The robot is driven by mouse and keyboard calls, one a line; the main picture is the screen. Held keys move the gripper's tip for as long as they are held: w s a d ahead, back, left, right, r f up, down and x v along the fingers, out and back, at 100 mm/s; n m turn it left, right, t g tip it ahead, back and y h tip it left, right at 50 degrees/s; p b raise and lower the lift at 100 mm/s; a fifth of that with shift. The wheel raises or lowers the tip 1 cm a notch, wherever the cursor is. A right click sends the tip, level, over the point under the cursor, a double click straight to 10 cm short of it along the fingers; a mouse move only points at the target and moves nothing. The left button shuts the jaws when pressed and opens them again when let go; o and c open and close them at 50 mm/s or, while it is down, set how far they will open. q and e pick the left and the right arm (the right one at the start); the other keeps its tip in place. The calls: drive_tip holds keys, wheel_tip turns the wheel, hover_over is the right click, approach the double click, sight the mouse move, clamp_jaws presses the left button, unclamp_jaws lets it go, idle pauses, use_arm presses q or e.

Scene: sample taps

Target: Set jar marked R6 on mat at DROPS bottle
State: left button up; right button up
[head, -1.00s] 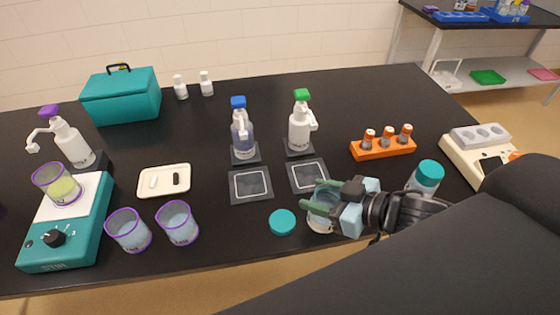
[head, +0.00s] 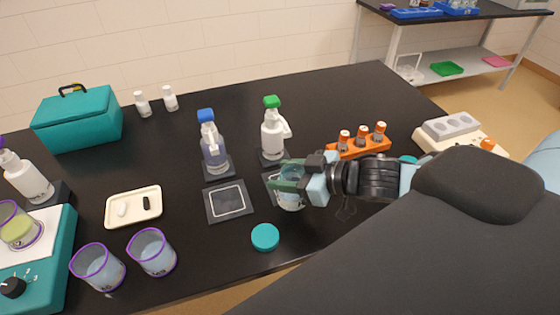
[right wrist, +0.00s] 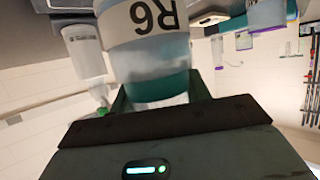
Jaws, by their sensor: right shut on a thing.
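My right gripper (head: 290,178) is shut on a clear jar (head: 291,201). In the right wrist view the jar (right wrist: 148,45) shows the mark R6, upside down. The jar is at the right-hand dark mat (head: 270,183), which the gripper and jar mostly hide; I cannot tell whether it touches the mat. Behind that mat stands a white bottle with a green top (head: 273,132); the same bottle shows in the right wrist view (right wrist: 84,50). A bottle with a blue top (head: 212,145) stands behind the left-hand mat (head: 212,213). I cannot read DROPS on either bottle.
A teal lid (head: 265,237) lies in front of the mats. Two purple-rimmed beakers (head: 98,267) (head: 152,252) and a cream tray (head: 112,218) are to the left. An orange rack (head: 345,152) of small bottles stands right, behind my arm. The left-hand mat is empty.

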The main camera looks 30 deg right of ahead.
use_arm(q)
drive_tip(key=shift+s+d+f+b, duration=0.15)
drive_tip(key=shift+s+f+b, duration=0.35)
drive_tip(key=shift+f, duration=0.25)
use_arm(e)
drive_tip(key=w+d, duration=0.3)
drive_tip(key=w, duration=0.3)
drive_tip(key=shift+w+f, duration=0.35)
drive_tip(key=shift+w, duration=0.05)
drive_tip(key=shift+d, duration=0.15)
drive_tip(key=shift+w+d+f, duration=0.1)
drive_tip(key=shift+w+f, duration=0.05)
drive_tip(key=shift+f, duration=0.75)
drive_tip(key=shift+w+f, duration=0.1)
drive_tip(key=shift+f, duration=0.75)
drive_tip(key=shift+f, duration=0.15)
drive_tip(key=o, duration=1.4)
